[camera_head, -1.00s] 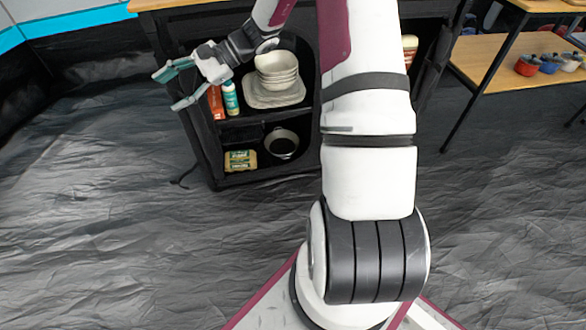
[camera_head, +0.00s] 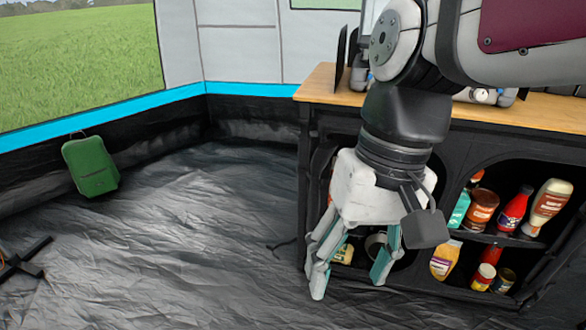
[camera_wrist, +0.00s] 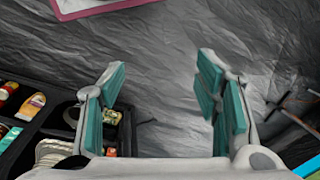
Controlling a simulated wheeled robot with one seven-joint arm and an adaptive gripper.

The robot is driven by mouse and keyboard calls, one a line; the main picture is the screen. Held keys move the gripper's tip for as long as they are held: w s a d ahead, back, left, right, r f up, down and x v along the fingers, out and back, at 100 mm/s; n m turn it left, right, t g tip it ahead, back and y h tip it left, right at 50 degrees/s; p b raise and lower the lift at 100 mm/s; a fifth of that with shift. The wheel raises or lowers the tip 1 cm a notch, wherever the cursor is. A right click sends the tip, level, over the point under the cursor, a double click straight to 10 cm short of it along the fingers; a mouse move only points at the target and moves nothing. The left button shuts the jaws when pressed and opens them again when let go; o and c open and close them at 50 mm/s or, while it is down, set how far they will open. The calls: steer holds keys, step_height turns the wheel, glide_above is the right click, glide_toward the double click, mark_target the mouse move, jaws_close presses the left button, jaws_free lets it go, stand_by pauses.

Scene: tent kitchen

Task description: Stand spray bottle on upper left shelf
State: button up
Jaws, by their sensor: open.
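No thing that I can tell for certain as the spray bottle shows. The black shelf unit (camera_head: 480,140) has a wooden top, with its upper left shelf mostly hidden behind my gripper (camera_head: 349,287) in the head view. My gripper hangs fingers-down in front of the unit's left part, open, with nothing between its fingers. In the wrist view my gripper (camera_wrist: 162,70) is open over bare floor. A teal container (camera_head: 459,210), partly hidden, stands on the upper right shelf. White stacked plates (camera_wrist: 55,153) show at the wrist view's lower left.
Sauce bottles, a red one (camera_head: 513,209) among them, fill the right shelves. A dark pot (camera_head: 376,246) and a yellow package (camera_head: 344,254) sit low on the left. A green case (camera_head: 90,165) stands by the tent wall. The floor (camera_head: 180,230) on the left is largely clear.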

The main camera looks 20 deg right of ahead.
steer(key=s+d+f+n+t+h, duration=0.1)
steer(key=s+d+n+h, duration=0.1)
steer(key=s, duration=0.5)
steer(key=shift+d, duration=0.75)
steer(key=shift+w, duration=0.1)
step_height(320, 180, up, 30)
steer(key=t+p, duration=0.4)
steer(key=p, duration=2.4)
steer(key=shift+d+f, duration=0.2)
steer(key=shift+d, duration=0.1)
